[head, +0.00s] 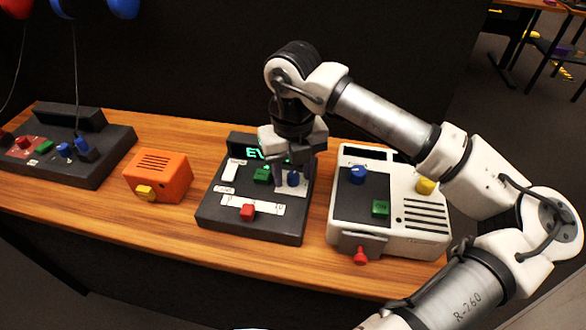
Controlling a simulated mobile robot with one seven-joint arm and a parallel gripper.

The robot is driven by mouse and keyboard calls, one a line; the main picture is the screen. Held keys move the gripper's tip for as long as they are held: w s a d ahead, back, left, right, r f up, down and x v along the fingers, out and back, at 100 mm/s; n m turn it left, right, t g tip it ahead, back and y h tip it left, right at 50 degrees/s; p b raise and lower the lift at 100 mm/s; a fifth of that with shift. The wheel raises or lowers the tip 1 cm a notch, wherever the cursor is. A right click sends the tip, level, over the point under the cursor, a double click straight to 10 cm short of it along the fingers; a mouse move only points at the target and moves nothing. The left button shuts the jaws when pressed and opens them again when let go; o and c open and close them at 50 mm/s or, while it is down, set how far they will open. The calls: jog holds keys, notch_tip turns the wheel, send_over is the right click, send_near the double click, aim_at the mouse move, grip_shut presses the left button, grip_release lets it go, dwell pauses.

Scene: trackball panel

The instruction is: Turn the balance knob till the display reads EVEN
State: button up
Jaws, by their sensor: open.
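A dark panel (215,212) stands in the middle of the wooden bench. Its display (252,153) shows green letters starting "EV"; my gripper hides the rest. A blue knob (293,180) sits on a white label at the panel's right side. My gripper (292,178) points down right over this knob, its fingers open around or just beside it; I cannot tell if they touch it. I cannot read which control is labelled balance. A green button (262,175) and a red slider knob (248,212) are also on the panel.
A white device (405,228) with a blue knob stands close to the right of the panel. An orange box (160,175) stands to the left, and another dark console (95,168) is farther left. Bare bench (150,228) shows in front.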

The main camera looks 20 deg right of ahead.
aim_at(293, 174)
jog(key=shift+r, duration=0.15)
notch_tip(293, 174, up, 14)
jog(key=shift+f+b, duration=0.2)
jog(key=shift+b, duration=0.1)
dwell(0.4)
